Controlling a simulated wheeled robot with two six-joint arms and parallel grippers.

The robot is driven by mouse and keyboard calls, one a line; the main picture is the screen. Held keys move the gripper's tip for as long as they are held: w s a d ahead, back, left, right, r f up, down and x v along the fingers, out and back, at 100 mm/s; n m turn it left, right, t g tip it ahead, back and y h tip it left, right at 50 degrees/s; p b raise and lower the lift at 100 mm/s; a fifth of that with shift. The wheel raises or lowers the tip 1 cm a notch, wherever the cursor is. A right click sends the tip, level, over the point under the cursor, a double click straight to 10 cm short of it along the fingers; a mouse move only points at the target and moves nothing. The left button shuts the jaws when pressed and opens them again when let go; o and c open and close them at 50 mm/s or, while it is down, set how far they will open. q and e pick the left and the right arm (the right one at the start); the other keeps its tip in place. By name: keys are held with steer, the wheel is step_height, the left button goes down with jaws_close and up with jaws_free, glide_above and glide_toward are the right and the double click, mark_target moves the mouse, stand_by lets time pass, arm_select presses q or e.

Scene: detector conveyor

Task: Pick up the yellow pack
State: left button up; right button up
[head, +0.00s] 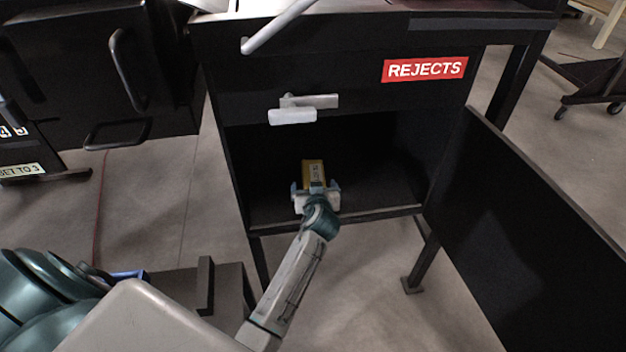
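The yellow pack (313,169) lies inside the dark open reject bin (240,185), on its floor, with a pale label on its top. My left gripper (316,187) reaches through the bin's front opening, directly in front of the pack. Its fingers look spread wider than the pack, one towards each side, with the pack's near end partly hidden behind the gripper. I cannot tell whether either finger touches it. My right gripper is not in view.
A silver latch handle (304,107) sticks out above the opening, below a red REJECTS sign (424,69). The bin door (530,205) hangs open at the right. A low front lip (385,213) runs under my forearm. A black cabinet (95,75) stands at the left.

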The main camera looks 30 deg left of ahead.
mark_target(314, 180)
arm_select(q)
steer(key=x, duration=0.5)
steer(key=shift+w+d+f, duration=0.1)
steer(key=shift+w+f, duration=0.05)
steer(key=shift+w, duration=0.05)
steer(key=c, duration=1.4)
steer(key=shift+r, duration=0.2)
